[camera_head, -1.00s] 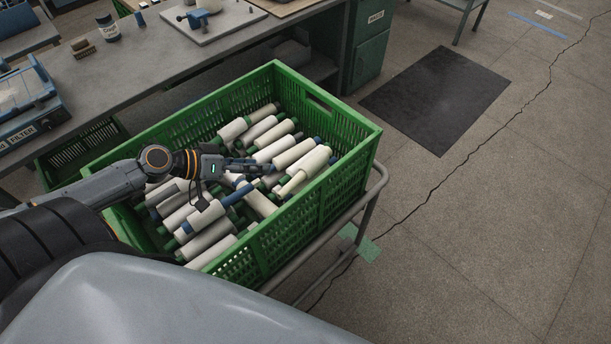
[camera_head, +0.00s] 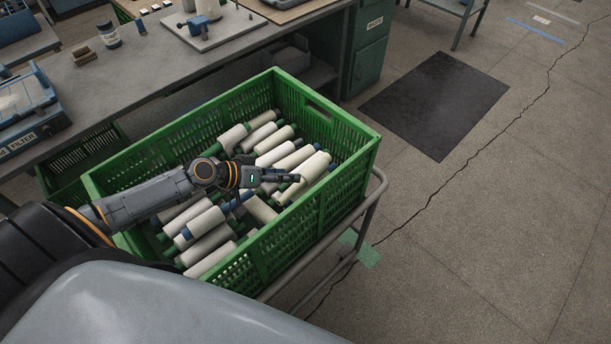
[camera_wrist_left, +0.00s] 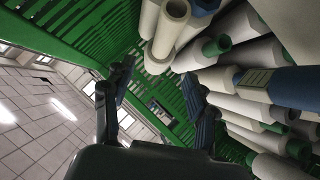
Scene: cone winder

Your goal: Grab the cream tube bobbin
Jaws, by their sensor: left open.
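Bobbins with white or cream yarn and green, blue or cream tubes lie jumbled in a green crate (camera_head: 330,195). The cream tube bobbin (camera_head: 316,167) lies near the crate's right side, its bare cream tube end partly hidden by my left gripper (camera_head: 297,178). In the left wrist view a bobbin with a pale cream tube (camera_wrist_left: 158,62) points down toward the gap between the fingers. My left gripper, also in the left wrist view (camera_wrist_left: 156,88), is open and empty, its two fingers apart. My right gripper does not show.
The crate's slatted walls stand close around the gripper, and other bobbins (camera_head: 208,244) crowd the crate floor. The crate rests on a metal-railed cart (camera_head: 372,205). A grey workbench (camera_head: 180,65) stands behind. The floor to the right is open, with a dark mat (camera_head: 436,105).

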